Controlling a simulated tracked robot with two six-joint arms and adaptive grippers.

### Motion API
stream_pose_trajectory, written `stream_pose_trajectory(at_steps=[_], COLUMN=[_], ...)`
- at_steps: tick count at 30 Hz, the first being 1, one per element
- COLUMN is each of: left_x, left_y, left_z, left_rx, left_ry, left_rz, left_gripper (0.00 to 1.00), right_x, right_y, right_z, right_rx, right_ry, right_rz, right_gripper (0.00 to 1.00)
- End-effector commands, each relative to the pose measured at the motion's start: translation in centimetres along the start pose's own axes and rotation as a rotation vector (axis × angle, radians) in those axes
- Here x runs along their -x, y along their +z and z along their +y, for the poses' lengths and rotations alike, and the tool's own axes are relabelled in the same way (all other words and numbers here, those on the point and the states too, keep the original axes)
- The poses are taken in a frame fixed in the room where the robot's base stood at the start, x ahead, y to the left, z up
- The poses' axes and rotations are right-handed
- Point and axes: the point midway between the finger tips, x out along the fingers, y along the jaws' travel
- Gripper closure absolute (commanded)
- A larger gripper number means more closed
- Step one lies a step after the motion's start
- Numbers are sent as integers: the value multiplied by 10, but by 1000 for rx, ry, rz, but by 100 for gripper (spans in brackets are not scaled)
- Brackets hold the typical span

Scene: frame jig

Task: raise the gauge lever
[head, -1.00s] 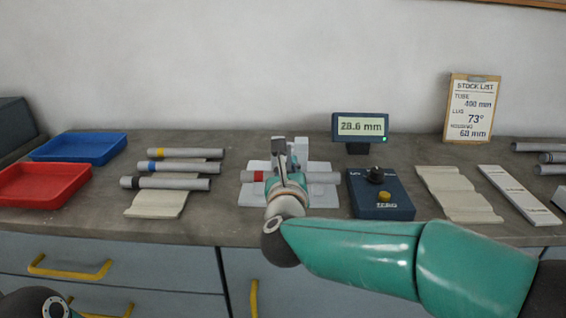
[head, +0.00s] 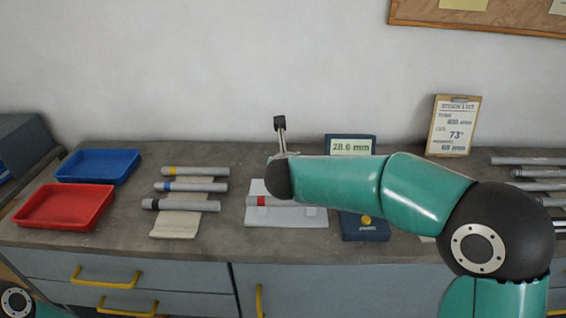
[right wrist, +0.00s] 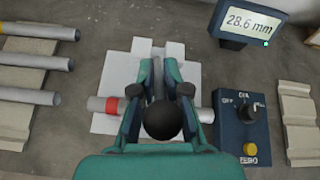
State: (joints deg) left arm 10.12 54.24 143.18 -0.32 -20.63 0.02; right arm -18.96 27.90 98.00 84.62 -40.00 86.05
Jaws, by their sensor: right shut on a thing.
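The gauge lever (head: 280,124) stands upright with a dark grip on a thin stem, showing above my right wrist in the head view. In the right wrist view its round black knob (right wrist: 162,120) is between the fingers of my right gripper (right wrist: 158,78), which is shut on the lever. A grey tube with a red band (head: 288,203) lies across the white gauge plate (head: 290,219); the right wrist view also shows its red band (right wrist: 111,106). My right arm hides much of the gauge in the head view. My left gripper is out of view.
The display (head: 350,146) reads 28.6 mm behind a blue control box (head: 365,228) with a yellow button. Several banded tubes (head: 190,187) lie to the left, beside a red tray (head: 65,207) and a blue tray (head: 98,166). A stock list (head: 453,126) leans against the wall.

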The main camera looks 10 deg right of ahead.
Motion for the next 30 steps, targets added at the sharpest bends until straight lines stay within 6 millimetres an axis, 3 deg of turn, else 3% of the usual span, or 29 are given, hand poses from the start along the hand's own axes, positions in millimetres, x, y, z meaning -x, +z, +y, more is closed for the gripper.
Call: stream_pose_trajectory(at_steps=[1,7,30], left_x=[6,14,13], left_y=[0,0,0], left_z=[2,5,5], left_rx=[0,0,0], left_ry=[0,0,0], left_rz=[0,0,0], left_gripper=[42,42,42], right_x=[-1,-8,-11], right_y=[13,25,20], right_z=[-8,-13,-13], right_rx=[0,-1,0], right_ry=[-14,-16,-16], right_rz=[-12,-9,1], right_gripper=[100,100,100])
